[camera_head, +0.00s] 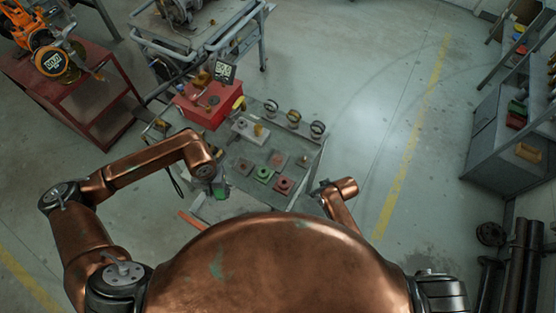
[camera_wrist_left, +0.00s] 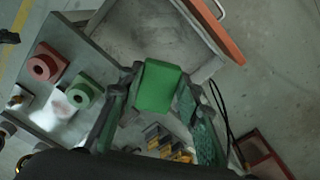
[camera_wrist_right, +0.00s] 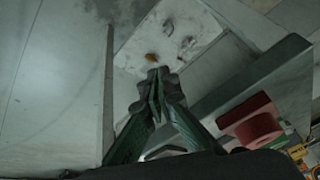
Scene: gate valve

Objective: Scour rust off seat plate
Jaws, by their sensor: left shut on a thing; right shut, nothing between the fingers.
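My left gripper (camera_head: 218,186) is shut on a green block-like pad (camera_wrist_left: 158,87), held above the front left of the grey bench (camera_head: 233,150). My right gripper (camera_wrist_right: 155,78) is shut and empty near the bench's right front; its arm end shows in the head view (camera_head: 325,187). On the bench lie a rust-brown plate (camera_head: 278,158), a greyish plate (camera_head: 302,161), a brownish plate (camera_head: 245,166), a green ringed block (camera_head: 263,175) and a red ringed block (camera_head: 283,185). I cannot tell which is the seat plate. The right wrist view shows a pale panel with a brown patch (camera_wrist_right: 178,32).
An open grey tray or drawer (camera_wrist_left: 165,40) with an orange edge is near the left gripper. A red cart (camera_head: 75,95) and a shelf (camera_head: 510,130) flank open floor.

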